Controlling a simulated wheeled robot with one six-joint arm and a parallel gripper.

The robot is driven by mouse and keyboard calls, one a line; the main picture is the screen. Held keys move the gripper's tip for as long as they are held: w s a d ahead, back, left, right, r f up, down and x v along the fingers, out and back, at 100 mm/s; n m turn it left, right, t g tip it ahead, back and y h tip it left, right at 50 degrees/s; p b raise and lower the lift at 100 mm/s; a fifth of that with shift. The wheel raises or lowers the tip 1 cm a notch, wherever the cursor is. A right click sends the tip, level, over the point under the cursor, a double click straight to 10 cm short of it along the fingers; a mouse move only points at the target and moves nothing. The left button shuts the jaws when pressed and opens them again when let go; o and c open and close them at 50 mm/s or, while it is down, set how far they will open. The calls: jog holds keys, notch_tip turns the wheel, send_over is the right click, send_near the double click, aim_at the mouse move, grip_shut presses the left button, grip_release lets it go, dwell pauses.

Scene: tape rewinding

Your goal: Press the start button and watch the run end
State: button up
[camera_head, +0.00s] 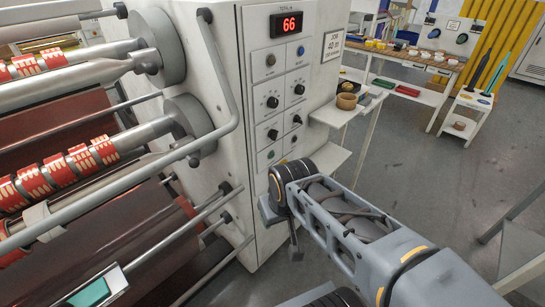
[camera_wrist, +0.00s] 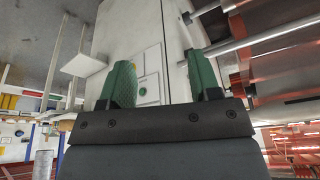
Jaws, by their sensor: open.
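The machine's control panel (camera_head: 284,100) is a pale upright cabinet face with knobs and small buttons. Its red display (camera_head: 286,25) reads 66. A small green button (camera_head: 271,154) sits low on the panel in the head view. In the wrist view a green button (camera_wrist: 143,91) shows on a pale plate between the fingers, partly above the gripper body. My gripper (camera_wrist: 162,80) is open and empty, its two green fingers apart and pointing at the cabinet. Contact with the panel cannot be told. In the head view my wrist hides the fingers.
Rollers with red-and-cream tape rolls (camera_head: 62,172) and a bent grey rail (camera_head: 222,70) lie left of the panel. A sign (camera_head: 332,46) reads 40 m. A small side shelf (camera_head: 335,113) holds a brown roll (camera_head: 346,101). Open floor (camera_head: 420,150) lies to the right.

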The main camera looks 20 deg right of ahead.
grip_shut()
dwell(0.3)
dwell(1.2)
